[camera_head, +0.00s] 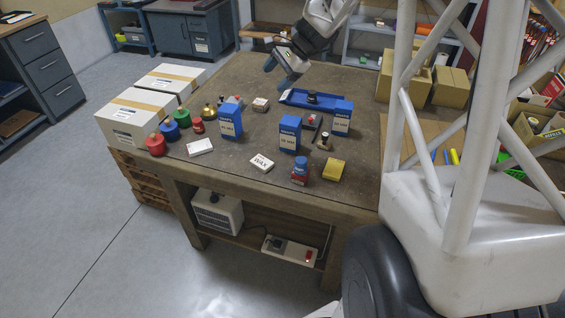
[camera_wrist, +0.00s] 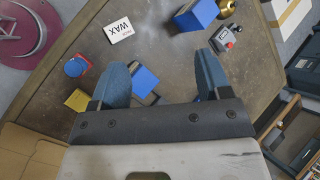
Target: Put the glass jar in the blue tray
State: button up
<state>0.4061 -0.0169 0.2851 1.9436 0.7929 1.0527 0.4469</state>
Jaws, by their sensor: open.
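The blue tray (camera_head: 292,98) lies toward the back of the table in the head view, with a small dark round item (camera_head: 312,97) in it. I cannot tell for sure which thing is the glass jar. A squat container with a blue lid and red body (camera_head: 300,173) stands near the front edge; it also shows in the wrist view (camera_wrist: 75,68). My gripper (camera_head: 277,75) is open and empty above the table, left of the tray. Its two blue fingers (camera_wrist: 165,80) are spread in the wrist view.
Several tall blue boxes (camera_head: 290,134) stand around the table's middle. A white WAX box (camera_head: 262,163) and a yellow block (camera_head: 334,170) lie near the front. Red, blue and green weights (camera_head: 156,146) line the left side. Cardboard boxes (camera_head: 450,87) stand at the right.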

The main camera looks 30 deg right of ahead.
jog(key=s+a+r+n+h, duration=0.1)
jog(key=s+a+n, duration=0.4)
jog(key=s, duration=0.7)
jog(key=s+a+r+n+h, duration=0.1)
jog(key=s+a+n+h, duration=0.2)
jog(key=s, duration=0.9)
jog(key=s+a+r+n+h, duration=0.1)
jog(key=s+a+n+h, duration=0.2)
jog(key=s, duration=0.9)
jog(key=a+n, duration=0.3)
jog(key=a, duration=0.2)
jog(key=shift+r+n+g, duration=0.35)
jog(key=shift+n+g, duration=0.05)
jog(key=o, duration=0.5)
jog(key=shift+o, duration=0.2)
jog(key=shift+w, duration=0.1)
